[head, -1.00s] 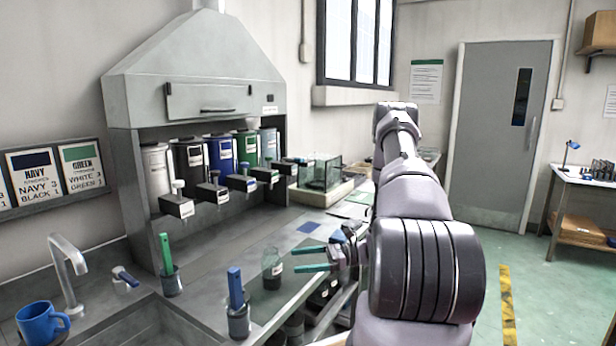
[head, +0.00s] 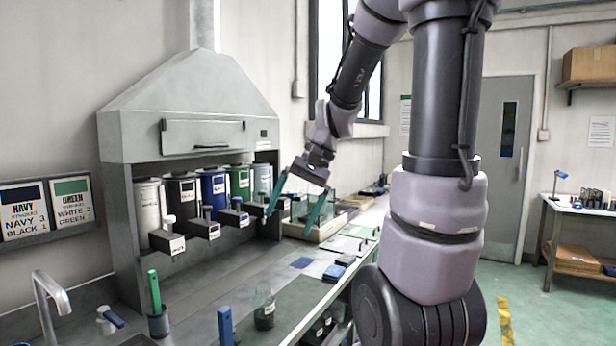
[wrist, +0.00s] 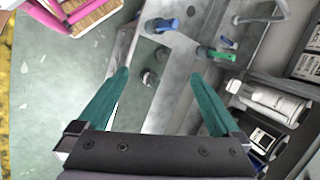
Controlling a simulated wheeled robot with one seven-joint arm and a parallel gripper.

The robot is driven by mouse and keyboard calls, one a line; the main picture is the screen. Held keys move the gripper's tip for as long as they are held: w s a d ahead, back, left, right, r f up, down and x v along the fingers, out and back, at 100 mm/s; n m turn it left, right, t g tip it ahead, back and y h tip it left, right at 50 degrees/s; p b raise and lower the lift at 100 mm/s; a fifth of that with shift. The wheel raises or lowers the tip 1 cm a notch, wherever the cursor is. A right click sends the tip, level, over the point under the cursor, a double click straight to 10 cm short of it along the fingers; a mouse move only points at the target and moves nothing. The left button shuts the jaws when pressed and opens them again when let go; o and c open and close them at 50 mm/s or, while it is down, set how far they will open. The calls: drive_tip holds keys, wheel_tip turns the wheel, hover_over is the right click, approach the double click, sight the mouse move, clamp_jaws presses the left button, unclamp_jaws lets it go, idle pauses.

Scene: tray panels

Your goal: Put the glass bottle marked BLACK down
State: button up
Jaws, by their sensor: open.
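A small clear glass bottle (head: 264,308) with a dark content and a pale label stands upright on the grey counter (head: 225,272), near its front edge. The label is too small to read. In the wrist view the bottle (wrist: 150,78) appears from above, between the lines of the two fingers. My gripper (head: 289,224) has teal fingers spread wide with nothing between them. It hangs in the air well above the counter, to the right of the dispensers and clear of the bottle. The fingers also show in the wrist view (wrist: 160,73).
Several labelled canisters (head: 214,190) with dispensing spouts stand under the grey hood (head: 190,95). A green-handled tool in a cup (head: 154,292), a blue-handled tool (head: 225,325) and a tap (head: 45,300) are at the left. A glass-sided tray (head: 312,225) stands farther back.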

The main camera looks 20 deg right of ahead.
drive_tip(key=s+d+r+n+t+h, duration=0.1)
drive_tip(key=s+r+n+t+h, duration=0.1)
drive_tip(key=s+r+t, duration=0.4)
wheel_tip(320, 180, up, 3)
drive_tip(key=shift+s+r+n+h, duration=0.1)
drive_tip(key=shift+s+n+h, duration=0.3)
drive_tip(key=shift+s+h, duration=0.1)
